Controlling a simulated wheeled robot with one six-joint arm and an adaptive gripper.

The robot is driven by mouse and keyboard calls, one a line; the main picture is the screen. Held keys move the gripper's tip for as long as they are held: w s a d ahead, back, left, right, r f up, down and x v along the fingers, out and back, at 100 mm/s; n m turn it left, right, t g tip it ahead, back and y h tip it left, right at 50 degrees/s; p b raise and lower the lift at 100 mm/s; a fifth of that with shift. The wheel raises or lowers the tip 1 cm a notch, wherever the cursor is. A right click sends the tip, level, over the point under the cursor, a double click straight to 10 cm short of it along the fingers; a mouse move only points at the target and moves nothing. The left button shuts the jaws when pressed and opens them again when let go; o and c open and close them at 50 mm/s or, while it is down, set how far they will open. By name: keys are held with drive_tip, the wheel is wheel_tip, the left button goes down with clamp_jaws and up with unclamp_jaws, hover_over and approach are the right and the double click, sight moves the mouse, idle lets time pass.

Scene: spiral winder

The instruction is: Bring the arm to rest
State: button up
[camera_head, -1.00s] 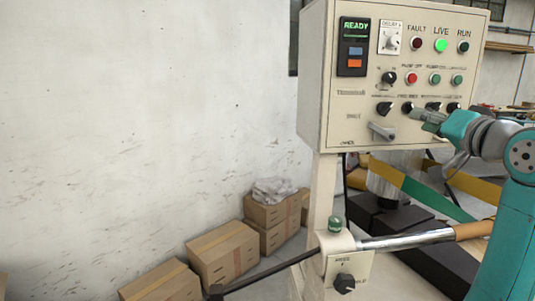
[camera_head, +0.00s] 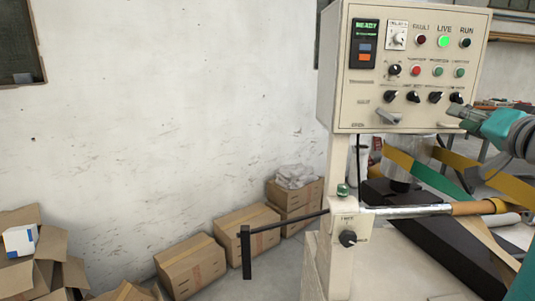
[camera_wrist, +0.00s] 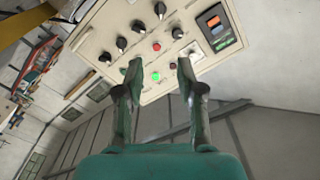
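My gripper (camera_head: 462,118) is at the right edge of the head view, by the lower right corner of the control panel (camera_head: 360,112). The teal arm behind it is partly cut off by the frame. In the wrist view my gripper (camera_wrist: 158,72) has its two dark green fingers apart, with nothing between them. The panel (camera_wrist: 110,30) shows upside down beyond the fingertips, and I see no contact with it. Its display (camera_head: 364,43) reads READY, and the green LIVE lamp (camera_head: 443,41) is lit. The FAULT lamp (camera_head: 421,40) and RUN lamp (camera_head: 466,43) look dark.
Below the panel, a metal bar (camera_head: 405,211) with a wooden roller and a black lever (camera_head: 246,252) stick out from the machine post. Yellow and green bands (camera_head: 440,178) cross under my arm. Cardboard boxes (camera_head: 190,265) line the wall at left.

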drive_tip(key=a+f+h, duration=0.1)
drive_tip(key=a+f, duration=0.1)
drive_tip(key=f, duration=1)
drive_tip(key=a+f, duration=0.2)
drive_tip(key=f, duration=1)
drive_tip(key=s+a+f+g, duration=0.1)
drive_tip(key=s+a+f, duration=0.3)
drive_tip(key=f, duration=0.6)
drive_tip(key=s+a+f, duration=0.3)
drive_tip(key=s+f, duration=0.2)
drive_tip(key=f, duration=0.4)
drive_tip(key=s+a+f+n+g+h, duration=0.1)
drive_tip(key=s+a+f, duration=0.2)
drive_tip(key=s+f, duration=0.5)
drive_tip(key=s+a+f+n, duration=0.1)
drive_tip(key=s+a+f, duration=0.25)
drive_tip(key=s, duration=0.85)
drive_tip(key=s+a+r+n, duration=0.1)
drive_tip(key=s+n, duration=0.1)
drive_tip(key=s, duration=0.8)
drive_tip(key=s+a+r+n+g+y, duration=0.1)
drive_tip(key=s+a+n, duration=0.1)
drive_tip(key=s, duration=0.8)
drive_tip(key=shift+s+a+n, duration=0.15)
drive_tip(key=shift+s+n, duration=0.25)
drive_tip(key=shift+r, duration=0.1)
